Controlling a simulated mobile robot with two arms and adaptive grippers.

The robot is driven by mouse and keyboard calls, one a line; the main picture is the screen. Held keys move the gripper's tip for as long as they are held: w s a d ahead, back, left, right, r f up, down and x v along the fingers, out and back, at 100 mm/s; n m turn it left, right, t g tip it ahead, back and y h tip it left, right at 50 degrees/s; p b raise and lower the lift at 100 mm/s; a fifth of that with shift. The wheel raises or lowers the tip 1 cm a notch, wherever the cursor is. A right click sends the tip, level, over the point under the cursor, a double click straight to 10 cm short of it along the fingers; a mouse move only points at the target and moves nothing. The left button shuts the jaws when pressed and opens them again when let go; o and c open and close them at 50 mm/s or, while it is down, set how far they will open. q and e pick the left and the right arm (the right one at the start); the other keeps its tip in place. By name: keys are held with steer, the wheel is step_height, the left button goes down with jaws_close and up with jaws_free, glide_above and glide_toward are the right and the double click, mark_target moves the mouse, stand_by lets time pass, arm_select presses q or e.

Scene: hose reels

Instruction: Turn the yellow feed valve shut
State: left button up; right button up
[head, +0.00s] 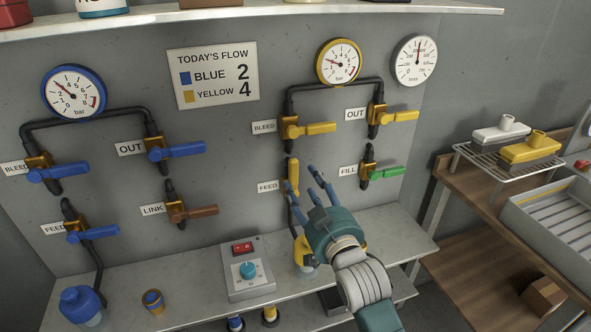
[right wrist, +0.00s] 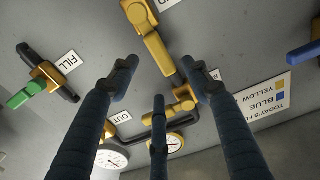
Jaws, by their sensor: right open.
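The yellow feed valve (head: 292,178) is on the wall panel beside the FEED label (head: 268,187), its handle upright in line with the pipe. In the right wrist view, which is upside down, its handle (right wrist: 157,52) slants between two of my fingers near their tips. My right gripper (head: 313,184) is open and empty, its fingers just right of and below the handle in the head view. It also shows open in the right wrist view (right wrist: 158,76). I see no clear contact with the handle. My left gripper is in neither view.
The yellow bleed valve (head: 305,129) is above and the green fill valve (head: 385,172) is to the right, both with sideways handles. A control box (head: 247,270) with a blue knob and a yellow bottle (head: 301,251) stand on the shelf below.

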mark_target(298, 172)
steer(key=x, duration=0.7)
steer(key=shift+w+a+f, duration=0.1)
steer(key=shift+w+f, duration=0.05)
steer(key=shift+w, duration=0.15)
jaws_close()
